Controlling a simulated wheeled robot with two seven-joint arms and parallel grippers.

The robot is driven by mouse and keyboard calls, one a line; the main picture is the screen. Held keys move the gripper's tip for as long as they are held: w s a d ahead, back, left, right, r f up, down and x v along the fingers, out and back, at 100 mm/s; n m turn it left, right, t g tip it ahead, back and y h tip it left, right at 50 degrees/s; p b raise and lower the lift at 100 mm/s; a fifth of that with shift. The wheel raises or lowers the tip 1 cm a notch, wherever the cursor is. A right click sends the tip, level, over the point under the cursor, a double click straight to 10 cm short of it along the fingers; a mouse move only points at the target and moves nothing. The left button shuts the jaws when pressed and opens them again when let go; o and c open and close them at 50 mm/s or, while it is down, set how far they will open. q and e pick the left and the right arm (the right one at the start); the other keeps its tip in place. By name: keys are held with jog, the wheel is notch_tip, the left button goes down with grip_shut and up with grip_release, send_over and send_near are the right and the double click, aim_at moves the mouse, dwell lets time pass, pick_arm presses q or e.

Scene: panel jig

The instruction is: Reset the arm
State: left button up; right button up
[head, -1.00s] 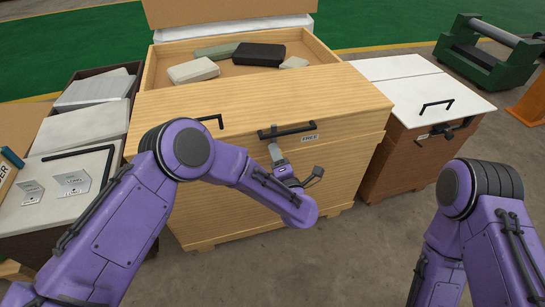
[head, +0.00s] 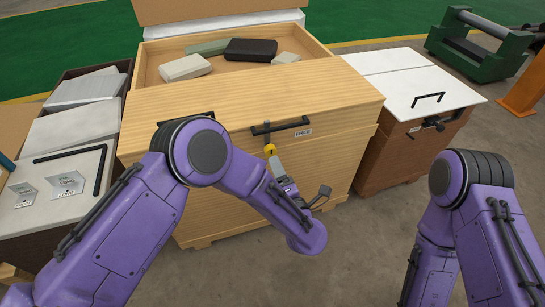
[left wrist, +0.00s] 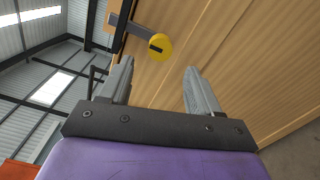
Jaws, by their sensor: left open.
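My left gripper (head: 276,175) is in front of the wooden cabinet (head: 330,160), just below its black handle (head: 281,127). In the left wrist view its two fingers (left wrist: 154,92) are apart with nothing between them. A yellow round piece with a dark slot (left wrist: 160,47) sits past the fingertips, near the black handle bar (left wrist: 128,28). The yellow piece also shows in the head view (head: 270,149). My right arm is at the right of the head view, its gripper out of sight.
The cabinet's open top holds several blocks, including a black one (head: 250,50). A white-topped cabinet (head: 400,75) stands at right. Grey panels and small label cards (head: 65,184) are at left. Bare floor (head: 370,235) lies in front.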

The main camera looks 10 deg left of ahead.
pick_arm(q)
jog(key=v, duration=0.2)
jog(key=shift+s+d, duration=0.1)
jog(key=shift+s, duration=0.2)
jog(key=s+a+f+m+g+h, duration=0.3)
jog(key=s+a+f+m+h, duration=0.1)
jog(key=f+m, duration=0.4)
jog(key=s+a+f+m+g+h, duration=0.2)
jog(key=s+a+f+m+h, duration=0.15)
jog(key=f+m, duration=0.45)
jog(key=s+a+f+m+g+y, duration=0.1)
jog(key=s+a+f+m+g, duration=0.25)
jog(key=s+a, duration=0.55)
jog(key=s+a+g+y, duration=0.2)
jog(key=s+a+g, duration=0.3)
jog(key=s+a, duration=0.7)
notch_tip(320, 180, up, 12)
jog(key=d+p, duration=0.1)
jog(key=p, duration=1.2)
jog(key=shift+s+d, duration=0.2)
